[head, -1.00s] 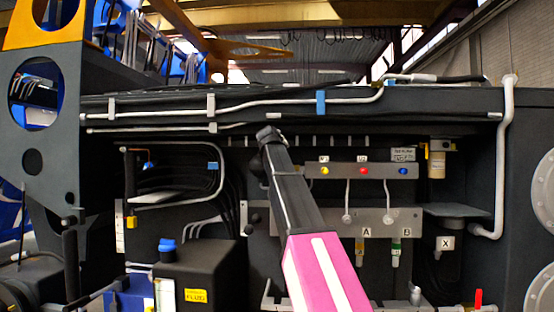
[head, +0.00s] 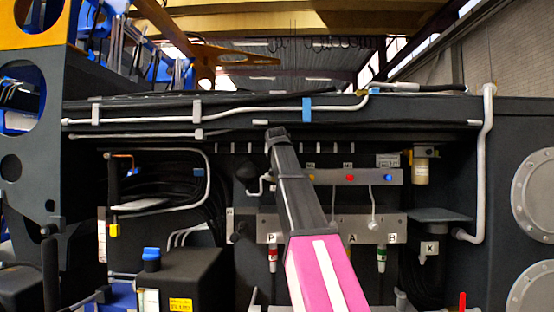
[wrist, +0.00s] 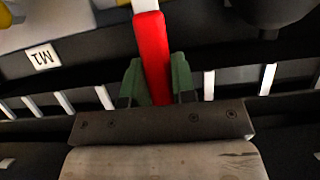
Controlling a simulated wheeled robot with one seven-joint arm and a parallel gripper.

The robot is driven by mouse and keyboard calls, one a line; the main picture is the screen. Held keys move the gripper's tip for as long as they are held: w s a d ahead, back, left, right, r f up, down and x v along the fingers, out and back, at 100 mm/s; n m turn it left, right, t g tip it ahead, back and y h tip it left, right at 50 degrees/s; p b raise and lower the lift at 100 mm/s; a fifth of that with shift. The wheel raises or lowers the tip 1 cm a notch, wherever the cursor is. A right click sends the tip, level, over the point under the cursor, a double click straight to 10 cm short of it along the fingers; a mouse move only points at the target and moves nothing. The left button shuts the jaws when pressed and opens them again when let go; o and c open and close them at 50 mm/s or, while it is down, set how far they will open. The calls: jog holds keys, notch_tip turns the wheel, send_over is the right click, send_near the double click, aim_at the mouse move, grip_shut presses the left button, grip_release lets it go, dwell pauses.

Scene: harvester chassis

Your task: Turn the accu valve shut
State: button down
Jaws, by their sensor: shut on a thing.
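In the wrist view, a red lever handle (wrist: 152,50) with a pale end at the top stands between the two green fingers of my gripper (wrist: 156,78). The fingers are closed against its sides, near its lower end. I take this lever to be the accu valve's handle; the valve body is not clear to see. In the head view, my black and pink arm reaches up in front of the valve panel (head: 340,228), and the gripper and held lever cannot be made out there.
In the head view, another red lever (head: 462,301) stands at the lower right. A dark tank with a yellow label (head: 200,275) stands left of my arm. Pale pipes (head: 487,150) run along the right.

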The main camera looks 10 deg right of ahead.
jog(key=shift+s+f, duration=0.1)
jog(key=c, duration=0.9)
grip_release()
jog(key=shift+c, duration=0.2)
jog(key=v, duration=1)
jog(key=shift+s+r, duration=0.25)
jog(key=shift+s, duration=0.05)
